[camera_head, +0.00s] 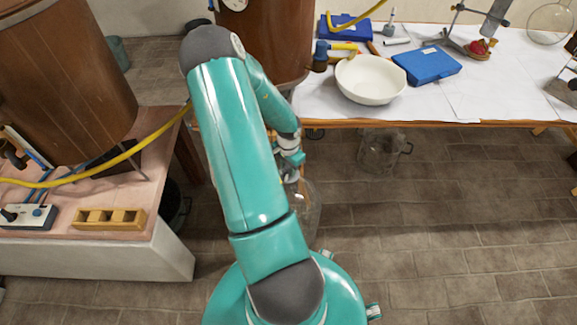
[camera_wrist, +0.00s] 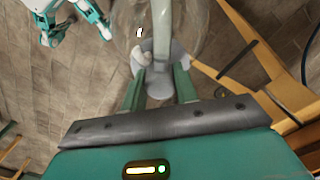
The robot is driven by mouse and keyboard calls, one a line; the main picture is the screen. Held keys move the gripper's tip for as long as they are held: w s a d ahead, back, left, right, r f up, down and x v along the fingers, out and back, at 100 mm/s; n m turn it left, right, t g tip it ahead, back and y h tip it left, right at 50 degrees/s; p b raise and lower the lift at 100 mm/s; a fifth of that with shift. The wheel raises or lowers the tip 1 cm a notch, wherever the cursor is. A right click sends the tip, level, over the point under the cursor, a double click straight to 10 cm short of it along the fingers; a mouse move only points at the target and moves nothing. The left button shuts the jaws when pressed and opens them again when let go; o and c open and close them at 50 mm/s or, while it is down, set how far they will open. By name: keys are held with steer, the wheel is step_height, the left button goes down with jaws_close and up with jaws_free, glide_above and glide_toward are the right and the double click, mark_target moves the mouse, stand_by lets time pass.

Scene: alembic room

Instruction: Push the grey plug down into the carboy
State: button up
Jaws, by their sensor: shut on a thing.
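The clear glass carboy (camera_head: 308,212) stands on the floor, partly hidden behind my arm in the head view. Its glass (camera_wrist: 202,22) also shows at the top of the wrist view. My gripper (camera_wrist: 160,72) is shut on the grey plug (camera_wrist: 161,62), which sits between the two green fingers at the carboy's mouth. In the head view my gripper (camera_head: 291,175) is just above the carboy, and the plug there is too small and covered to make out. How deep the plug sits in the neck cannot be told.
A table (camera_head: 480,122) with a white bowl (camera_head: 370,80) and blue boxes stands behind. A glass jug (camera_head: 380,152) is on the floor below it. A pink-topped bench (camera_head: 130,233) is at left. Wooden legs (camera_wrist: 265,70) are close at right in the wrist view. Floor at right is clear.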

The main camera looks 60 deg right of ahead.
mark_target(288, 172)
steer(key=shift+f, duration=1.7)
stand_by(3.2)
steer(key=o, duration=1.1)
steer(key=shift+c, duration=0.2)
steer(key=shift+r, duration=0.1)
steer(key=shift+r, duration=3.45)
